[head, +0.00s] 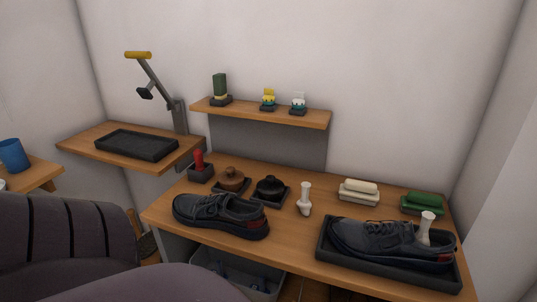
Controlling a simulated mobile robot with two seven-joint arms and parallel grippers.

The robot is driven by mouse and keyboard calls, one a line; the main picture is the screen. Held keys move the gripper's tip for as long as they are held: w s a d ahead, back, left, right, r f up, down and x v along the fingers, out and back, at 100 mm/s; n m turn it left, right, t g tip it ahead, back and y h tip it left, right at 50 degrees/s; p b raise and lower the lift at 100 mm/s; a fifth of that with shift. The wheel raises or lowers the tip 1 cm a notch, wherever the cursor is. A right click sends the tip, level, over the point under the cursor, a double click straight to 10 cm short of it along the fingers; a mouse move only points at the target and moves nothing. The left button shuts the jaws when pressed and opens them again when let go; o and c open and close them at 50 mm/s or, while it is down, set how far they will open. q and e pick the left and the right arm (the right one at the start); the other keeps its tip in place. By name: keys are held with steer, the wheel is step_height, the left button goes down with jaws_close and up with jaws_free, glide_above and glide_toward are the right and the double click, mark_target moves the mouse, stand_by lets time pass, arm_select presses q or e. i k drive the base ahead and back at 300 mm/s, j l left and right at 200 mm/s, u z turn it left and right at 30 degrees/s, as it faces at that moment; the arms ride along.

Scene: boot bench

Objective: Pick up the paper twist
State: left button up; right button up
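A white paper twist (304,200) stands upright on the wooden bench, between the two shoes, with its narrow end down. A second white paper twist (426,226) sticks up out of the opening of the right shoe (375,238); its lower part is hidden inside. That dark shoe lies in a black tray (335,266) at the bench's front right. Another dark shoe (222,216) stands directly on the bench at the left, with nothing white showing in it. Neither of my grippers is in the head view.
Two round tins (270,187), a red item in a dark holder (200,170), cream blocks (359,192) and a green block (423,203) line the bench's back. A shelf (260,112) hangs above. An empty tray (137,145) sits left. A grey bin (262,291) stands below.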

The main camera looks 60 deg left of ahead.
mark_target(304, 205)
steer(key=u, duration=1.4)
steer(key=l+u, duration=0.25)
steer(key=u, duration=0.25)
steer(key=k+l+u, duration=0.1)
steer(key=u, duration=0.35)
steer(key=k+l+u, duration=0.1)
steer(key=l+u, duration=0.2)
steer(key=u, duration=0.2)
